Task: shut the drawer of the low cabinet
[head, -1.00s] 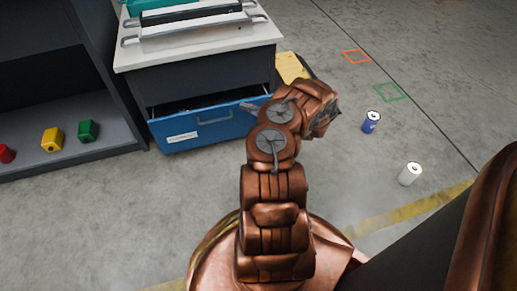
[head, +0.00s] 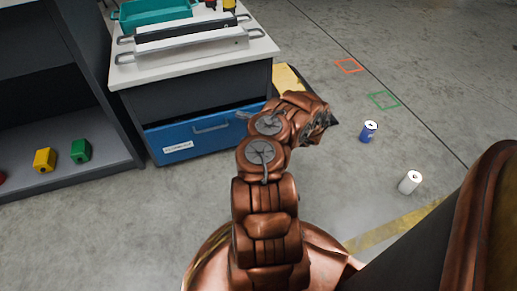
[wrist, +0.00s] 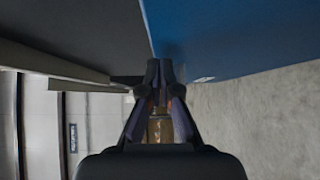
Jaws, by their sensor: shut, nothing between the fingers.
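The low cabinet (head: 190,97) is dark grey with a pale top. Its blue drawer (head: 215,143) has a grey bar handle and a white label, and its front sits close to the cabinet face; whether a small gap is left I cannot tell. In the wrist view the blue drawer front (wrist: 245,35) fills the upper right, beside a dark surface. My gripper (wrist: 160,68) is shut and empty, with its fingertips at the edge of the blue front; contact is unclear. In the head view my arm hides most of the gripper and the drawer's right end.
A teal tote (head: 152,12) and a pale tray (head: 190,40) stand on the cabinet top. A dark shelf (head: 60,175) at left holds coloured blocks. A blue can (head: 368,133) and a white can (head: 409,183) stand on the floor at right, with open floor around them.

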